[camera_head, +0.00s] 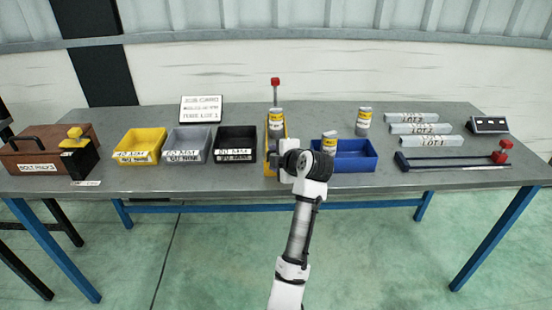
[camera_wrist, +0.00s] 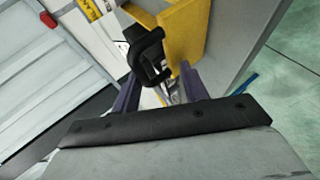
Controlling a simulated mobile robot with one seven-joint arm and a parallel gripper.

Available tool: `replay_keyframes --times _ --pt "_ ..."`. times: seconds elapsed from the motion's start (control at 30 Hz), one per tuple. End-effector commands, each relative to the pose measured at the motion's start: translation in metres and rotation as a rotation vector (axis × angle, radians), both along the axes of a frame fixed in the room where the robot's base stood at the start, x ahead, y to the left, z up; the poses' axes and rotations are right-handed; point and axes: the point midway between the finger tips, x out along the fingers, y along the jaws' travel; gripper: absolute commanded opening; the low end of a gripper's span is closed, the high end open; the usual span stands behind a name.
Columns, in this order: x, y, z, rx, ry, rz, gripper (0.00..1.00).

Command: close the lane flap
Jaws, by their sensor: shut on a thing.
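The yellow lane (camera_head: 268,143) stands near the middle of the bench, with a yellow-labelled can (camera_head: 276,119) in it and a red-topped post (camera_head: 275,84) behind. In the wrist view a yellow panel (camera_wrist: 186,32), apparently the lane flap, has a black handle (camera_wrist: 148,52) on it. My gripper (camera_wrist: 160,85) reaches this handle with one finger on each side, and is shut on it. In the head view my wrist covers the fingertips and the lane's front, so I cannot tell the flap's angle there.
A blue bin (camera_head: 358,164) with a can (camera_head: 329,142) stands close right of my wrist; another can (camera_head: 364,121) stands behind it. A black bin (camera_head: 236,156) is close on the left. Lot bars (camera_head: 412,118) and a red-handled tool (camera_head: 455,164) lie far right.

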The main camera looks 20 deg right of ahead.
Motion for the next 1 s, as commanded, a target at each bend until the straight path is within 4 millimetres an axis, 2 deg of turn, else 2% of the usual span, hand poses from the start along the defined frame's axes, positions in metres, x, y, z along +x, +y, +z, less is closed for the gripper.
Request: replay_keyframes --times 0.03,0.47,0.5,0.53,0.57,1.0 --pt "0.0143 0.0 0.0064 -0.017 -0.05 -0.015 0.03" --pt "0.015 0.0005 0.0067 -0.017 -0.051 -0.015 0.03" --pt "0.0151 0.0005 0.0067 -0.017 -0.051 -0.014 0.43" --pt "0.015 0.0005 0.0065 -0.017 -0.05 -0.014 0.56" --pt "0.015 0.0005 0.0063 -0.016 -0.049 -0.016 0.59" --pt "0.0143 0.0008 0.0021 -0.013 -0.044 -0.016 0.56"
